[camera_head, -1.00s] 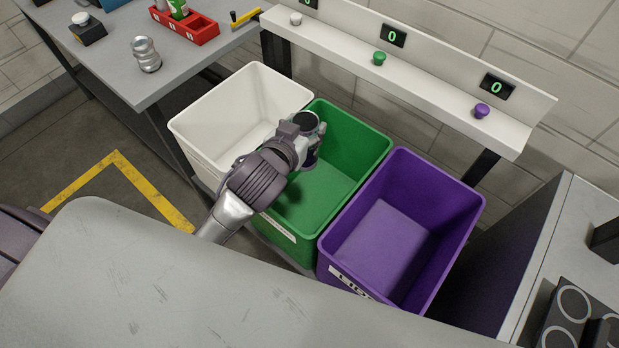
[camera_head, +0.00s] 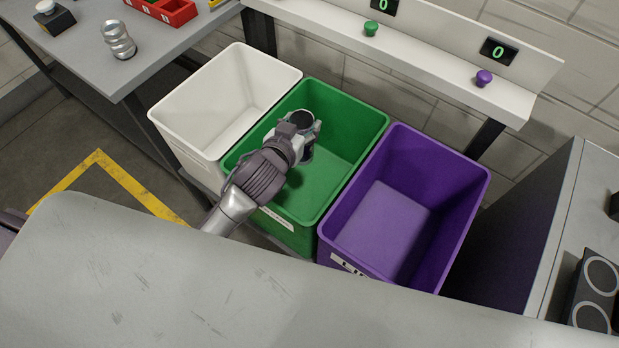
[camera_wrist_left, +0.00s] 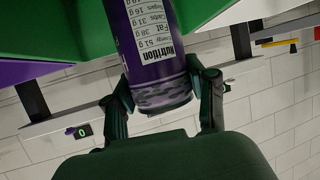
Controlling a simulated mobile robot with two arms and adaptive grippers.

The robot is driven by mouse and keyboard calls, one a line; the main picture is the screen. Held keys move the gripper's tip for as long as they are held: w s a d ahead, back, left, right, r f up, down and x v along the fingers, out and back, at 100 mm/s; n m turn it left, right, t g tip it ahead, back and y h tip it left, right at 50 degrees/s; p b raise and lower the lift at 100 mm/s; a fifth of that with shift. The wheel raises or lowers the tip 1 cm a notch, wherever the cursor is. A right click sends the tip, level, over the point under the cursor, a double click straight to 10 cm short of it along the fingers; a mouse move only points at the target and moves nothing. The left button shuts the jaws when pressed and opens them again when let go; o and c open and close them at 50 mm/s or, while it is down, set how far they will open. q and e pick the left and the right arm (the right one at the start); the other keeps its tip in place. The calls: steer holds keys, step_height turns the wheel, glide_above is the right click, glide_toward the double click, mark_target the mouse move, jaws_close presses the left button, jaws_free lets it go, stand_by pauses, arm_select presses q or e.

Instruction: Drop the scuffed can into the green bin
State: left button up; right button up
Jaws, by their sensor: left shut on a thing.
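The green bin (camera_head: 345,117) stands between a white bin and a purple bin in the head view. My left gripper (camera_head: 302,130) is over the green bin's opening, near its middle. It is shut on a can (camera_head: 303,121), whose dark round end shows between the fingers. In the left wrist view the can (camera_wrist_left: 150,45) is purple with a white nutrition label, and dark patchy marks ring the end near the palm. The gripper fingers (camera_wrist_left: 163,88) press on both its sides. The can's far end is cut off in that view. My right gripper is not in view.
The white bin (camera_head: 180,140) is on the left and the purple bin (camera_head: 345,235) on the right, both empty inside. A shelf (camera_head: 430,58) with buttons and counters runs behind. A silver can-shaped object (camera_head: 120,42) stands on the grey table (camera_head: 165,58).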

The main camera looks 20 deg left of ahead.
arm_select(q)
steer(key=o, duration=0.8)
steer(key=v, duration=1.2)
steer(key=shift+r, duration=0.15)
steer(key=s+a+f+g+y, duration=0.1)
steer(key=s+a+f+g, duration=0.1)
steer(key=s+f+g, duration=0.4)
steer(key=s+a+f+g, duration=0.3)
steer(key=s+f+g, duration=0.15)
steer(key=s, duration=0.35)
step_height(320, 180, down, 29)
steer(key=s+m, duration=0.1)
steer(key=s, duration=0.1)
steer(key=s+a+f, duration=0.1)
steer(key=s+f, duration=0.3)
steer(key=s, duration=0.1)
steer(key=s+f+g, duration=0.1)
steer(key=s+f, duration=0.4)
steer(key=s+a+f+g, duration=0.1)
steer(key=s+f, duration=0.4)
steer(key=s, duration=0.1)
steer(key=shift+a, duration=0.3)
